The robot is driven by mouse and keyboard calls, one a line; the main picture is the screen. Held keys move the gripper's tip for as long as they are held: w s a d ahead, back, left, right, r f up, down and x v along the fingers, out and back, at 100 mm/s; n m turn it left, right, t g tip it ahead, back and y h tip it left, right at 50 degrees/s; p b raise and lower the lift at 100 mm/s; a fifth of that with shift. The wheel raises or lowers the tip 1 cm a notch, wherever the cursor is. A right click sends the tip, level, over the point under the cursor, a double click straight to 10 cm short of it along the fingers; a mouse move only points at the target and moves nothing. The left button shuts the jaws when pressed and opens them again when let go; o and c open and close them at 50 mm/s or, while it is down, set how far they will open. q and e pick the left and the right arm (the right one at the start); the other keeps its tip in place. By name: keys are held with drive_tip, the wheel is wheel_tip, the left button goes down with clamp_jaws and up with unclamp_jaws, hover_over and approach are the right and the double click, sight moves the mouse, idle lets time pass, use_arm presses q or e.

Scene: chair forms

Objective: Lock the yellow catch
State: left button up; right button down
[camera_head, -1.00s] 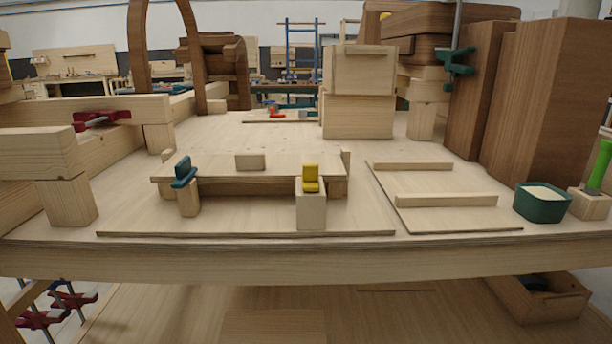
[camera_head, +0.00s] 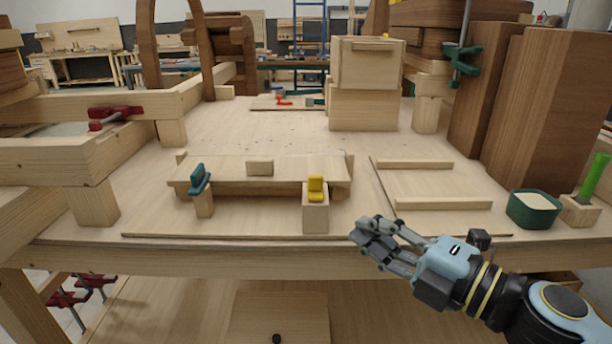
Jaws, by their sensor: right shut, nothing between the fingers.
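The yellow catch (camera_head: 317,188) sits on top of a pale wooden post (camera_head: 315,215) at the front right of a low wooden form (camera_head: 265,171). A teal catch (camera_head: 199,180) stands tilted on a thinner post at the form's front left. My right gripper (camera_head: 366,236) is at the table's front edge, right of and nearer than the yellow catch's post. It is shut and empty, apart from the catch, with its fingers pointing left. My left gripper is not in view.
A wooden board with two strips (camera_head: 444,204) lies right of the form. A green tub (camera_head: 534,209) and a green-handled tool (camera_head: 594,176) stand at the right edge. Tall brown blocks (camera_head: 540,100) rise behind them. A red clamp (camera_head: 115,112) is at left.

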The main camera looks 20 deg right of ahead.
sight(320, 193)
drive_tip(key=shift+d+f, duration=0.1)
idle(0.3)
drive_tip(key=x, duration=0.4)
drive_tip(key=d+p+x, duration=0.1)
drive_tip(key=x, duration=0.3)
drive_tip(key=w+d+x, duration=0.1)
drive_tip(key=x, duration=0.3)
drive_tip(key=shift+w+f+p, duration=0.15)
drive_tip(key=shift+w+p, duration=0.05)
drive_tip(key=shift+p, duration=0.1)
drive_tip(key=shift+w+d, duration=0.1)
drive_tip(key=shift+w, duration=0.25)
